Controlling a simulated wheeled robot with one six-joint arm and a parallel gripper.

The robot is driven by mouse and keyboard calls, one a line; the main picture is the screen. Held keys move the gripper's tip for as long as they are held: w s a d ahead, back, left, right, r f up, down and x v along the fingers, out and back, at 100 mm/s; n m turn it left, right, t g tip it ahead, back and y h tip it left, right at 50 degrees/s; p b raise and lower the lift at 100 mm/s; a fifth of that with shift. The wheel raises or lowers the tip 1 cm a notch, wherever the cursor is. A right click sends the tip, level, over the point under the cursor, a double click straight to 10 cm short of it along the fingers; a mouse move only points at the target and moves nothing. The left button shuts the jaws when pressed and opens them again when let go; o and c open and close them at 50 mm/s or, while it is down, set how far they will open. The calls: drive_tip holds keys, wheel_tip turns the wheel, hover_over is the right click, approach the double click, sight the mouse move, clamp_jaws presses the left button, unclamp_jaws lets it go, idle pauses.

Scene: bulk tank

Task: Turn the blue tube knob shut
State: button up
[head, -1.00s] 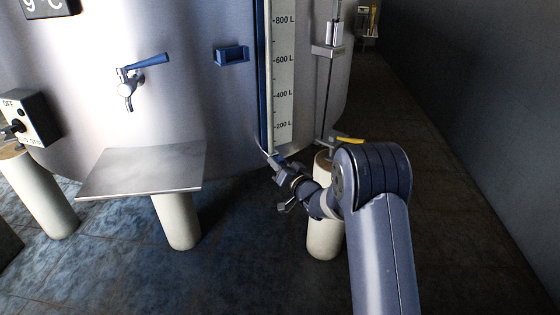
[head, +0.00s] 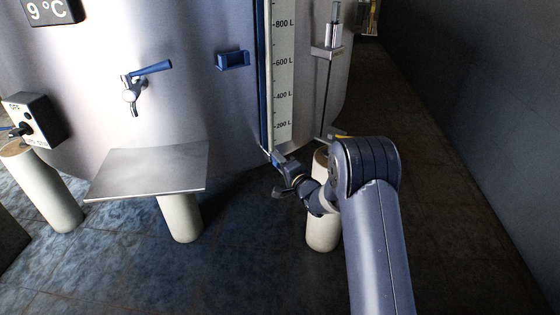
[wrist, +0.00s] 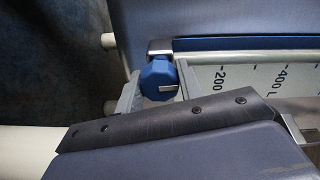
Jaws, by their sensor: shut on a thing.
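The blue tube knob (wrist: 158,80) is faceted, with a pale bar mark on its face. In the wrist view it sits at the foot of the sight tube (wrist: 240,44), beside the litre scale (wrist: 250,78). My gripper (wrist: 158,88) has one finger on each side of the knob and is shut on it. In the head view my gripper (head: 279,162) is at the bottom end of the tube (head: 264,85), low on the tank. There the knob is mostly hidden by the fingers.
The steel tank (head: 200,100) fills the back. It carries a tap with a blue lever (head: 150,69) and a blue bracket (head: 233,60). A steel shelf (head: 150,172) juts out at the left. Pale tank legs (head: 323,225) stand near my arm. The floor at right is clear.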

drive_tip(key=shift+m, duration=0.5)
drive_tip(key=o, duration=1)
drive_tip(key=shift+d, duration=0.1)
drive_tip(key=p+v, duration=0.1)
drive_tip(key=v, duration=0.9)
drive_tip(key=shift+s+d, duration=0.2)
drive_tip(key=shift+s, duration=0.1)
drive_tip(key=x, duration=1.1)
drive_tip(key=shift+b, duration=0.4)
